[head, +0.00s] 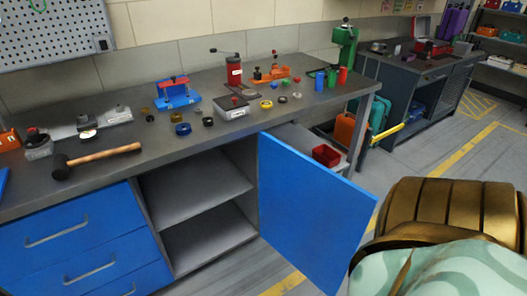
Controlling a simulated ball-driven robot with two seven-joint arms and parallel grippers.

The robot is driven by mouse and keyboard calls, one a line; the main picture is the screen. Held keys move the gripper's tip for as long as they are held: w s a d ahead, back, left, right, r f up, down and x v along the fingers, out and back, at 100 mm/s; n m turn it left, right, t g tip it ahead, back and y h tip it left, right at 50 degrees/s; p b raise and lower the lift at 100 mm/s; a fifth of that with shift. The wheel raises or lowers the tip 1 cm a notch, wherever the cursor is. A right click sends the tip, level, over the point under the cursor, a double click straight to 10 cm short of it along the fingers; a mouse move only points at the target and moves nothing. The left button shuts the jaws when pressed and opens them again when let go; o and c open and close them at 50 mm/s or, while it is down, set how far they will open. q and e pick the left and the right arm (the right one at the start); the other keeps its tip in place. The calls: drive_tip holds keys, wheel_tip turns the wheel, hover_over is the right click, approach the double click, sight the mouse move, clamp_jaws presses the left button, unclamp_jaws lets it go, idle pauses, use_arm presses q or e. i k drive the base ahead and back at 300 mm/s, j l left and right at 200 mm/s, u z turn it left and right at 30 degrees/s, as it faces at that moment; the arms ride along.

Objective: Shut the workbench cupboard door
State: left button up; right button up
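The workbench cupboard (200,184) stands open below the grey bench top, with one shelf inside. Both levels that show look empty. Its blue door (312,212) is swung wide out toward me from the right edge of the opening. The door's free edge is at the lower right, near the gold and teal part at the bottom right of the picture. No handle shows on the door face I see. Neither of my grippers is in view.
Blue drawers (70,240) are left of the cupboard. A mallet (95,158), a blue vise (178,95) and several small parts lie on the bench top (150,165). A red bin (327,155) is behind the door. Floor right of the door is partly clear.

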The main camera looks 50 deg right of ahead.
sight(317, 219)
drive_tip(key=k+l, duration=0.1)
drive_tip(key=l, duration=0.35)
drive_tip(key=l+u, duration=0.15)
drive_tip(key=l, duration=0.3)
drive_tip(key=k+l, duration=0.15)
drive_tip(key=l, duration=0.25)
drive_tip(key=k+l+u, duration=0.15)
drive_tip(key=l, duration=0.75)
drive_tip(key=k+l, duration=0.1)
drive_tip(key=l, duration=0.3)
drive_tip(key=k+l, duration=0.1)
drive_tip(key=l, duration=0.25)
drive_tip(key=k+l, duration=0.15)
drive_tip(key=l, duration=0.25)
drive_tip(key=k+l, duration=0.1)
drive_tip(key=l, duration=0.25)
drive_tip(key=k+l, duration=0.1)
drive_tip(key=l, duration=0.3)
drive_tip(key=u, duration=0.05)
